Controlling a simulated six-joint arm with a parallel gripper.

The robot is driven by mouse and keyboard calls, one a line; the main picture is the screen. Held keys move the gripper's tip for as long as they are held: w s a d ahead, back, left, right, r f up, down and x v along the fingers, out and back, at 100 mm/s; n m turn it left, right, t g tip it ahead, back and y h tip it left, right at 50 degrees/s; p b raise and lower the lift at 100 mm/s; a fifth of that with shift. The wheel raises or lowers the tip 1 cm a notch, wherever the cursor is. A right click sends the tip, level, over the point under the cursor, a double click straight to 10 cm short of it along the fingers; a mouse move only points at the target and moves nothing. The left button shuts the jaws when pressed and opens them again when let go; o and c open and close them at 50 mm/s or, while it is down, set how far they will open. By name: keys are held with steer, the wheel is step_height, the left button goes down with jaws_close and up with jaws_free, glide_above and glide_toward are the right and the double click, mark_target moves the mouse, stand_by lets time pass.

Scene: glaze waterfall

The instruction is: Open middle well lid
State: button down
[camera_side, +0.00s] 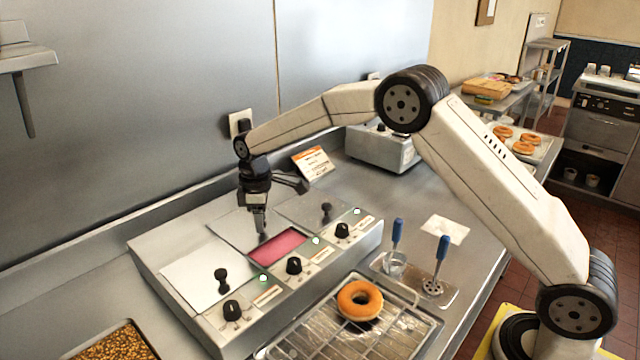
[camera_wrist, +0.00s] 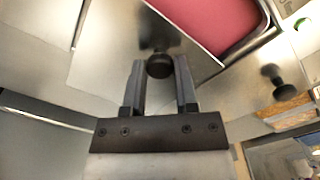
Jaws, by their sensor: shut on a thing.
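The steel glaze warmer (camera_side: 190,318) has three wells in a row. My gripper (camera_side: 260,229) is above the back of the well. In the wrist view its fingers are shut on the lid's black knob (camera_wrist: 159,66). In the side view the fingers hide that knob.
The left lid (camera_side: 195,268) and right lid (camera_side: 300,208) cover their wells, each with an upright black knob. Black dials line the front panel. A donut (camera_side: 360,300) sits on a wire rack in front. Blue-handled tools (camera_side: 442,250) stand to the right. The wall is close behind.

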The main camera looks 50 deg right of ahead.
mark_target(239, 217)
steer(key=shift+w+a+r, duration=0.1)
steer(key=shift+w+r, duration=0.05)
steer(key=shift+w, duration=4.1)
steer(key=shift+c, duration=1.9)
jaws_free()
step_height(239, 217, up, 8)
steer(key=shift+f, duration=0.2)
steer(key=shift+s+r, duration=0.1)
steer(key=shift+d, duration=0.2)
